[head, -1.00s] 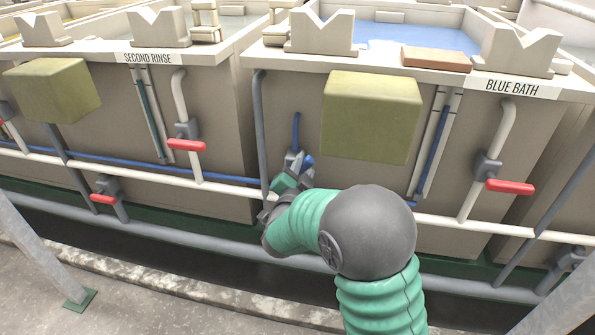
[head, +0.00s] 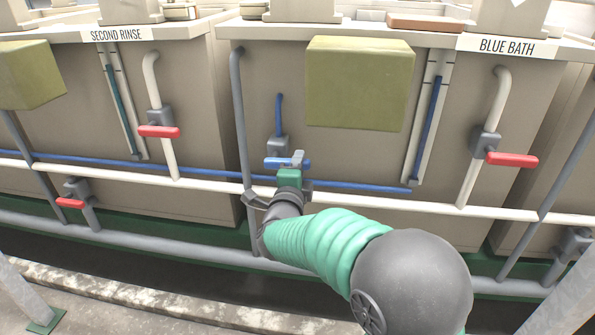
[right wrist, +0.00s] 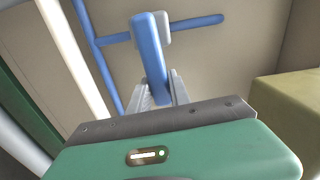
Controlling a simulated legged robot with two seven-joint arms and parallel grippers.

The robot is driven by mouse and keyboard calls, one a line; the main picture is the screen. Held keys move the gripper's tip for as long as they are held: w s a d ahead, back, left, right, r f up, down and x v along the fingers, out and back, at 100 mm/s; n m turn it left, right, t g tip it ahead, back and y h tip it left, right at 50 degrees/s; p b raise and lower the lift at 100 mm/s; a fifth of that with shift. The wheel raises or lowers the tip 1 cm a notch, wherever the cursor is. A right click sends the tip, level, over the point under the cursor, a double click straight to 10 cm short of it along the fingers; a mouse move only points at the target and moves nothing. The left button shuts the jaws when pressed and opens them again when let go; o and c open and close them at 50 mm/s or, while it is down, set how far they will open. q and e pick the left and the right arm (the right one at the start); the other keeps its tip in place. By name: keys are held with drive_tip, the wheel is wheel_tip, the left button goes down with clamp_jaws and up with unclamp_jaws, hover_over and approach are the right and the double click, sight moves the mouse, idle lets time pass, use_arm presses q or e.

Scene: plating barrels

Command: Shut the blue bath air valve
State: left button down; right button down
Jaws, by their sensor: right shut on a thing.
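The blue bath air valve is a grey body (head: 278,145) on a short vertical blue pipe on the tank front, left of the yellow-green box. Its blue handle (head: 273,162) lies about level, crosswise to that pipe. My right gripper (head: 297,160) is shut on the handle, hiding part of it. In the right wrist view the handle (right wrist: 148,50) runs down between the grey fingers (right wrist: 157,92). My left gripper is out of view.
Red-handled valves sit at the right (head: 511,160), upper left (head: 158,131) and lower left (head: 71,203). A yellow-green box (head: 359,84) juts out near my gripper. A white pipe (head: 395,203) and a grey pipe (head: 150,240) run along the tank fronts.

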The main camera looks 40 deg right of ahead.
drive_tip(key=shift+f+m+b, duration=0.2)
drive_tip(key=shift+m+b, duration=0.1)
drive_tip(key=shift+m, duration=0.1)
drive_tip(key=c, duration=1.5)
unclamp_jaws()
drive_tip(key=shift+w, duration=0.1)
drive_tip(key=o, duration=0.3)
drive_tip(key=shift+f, duration=0.15)
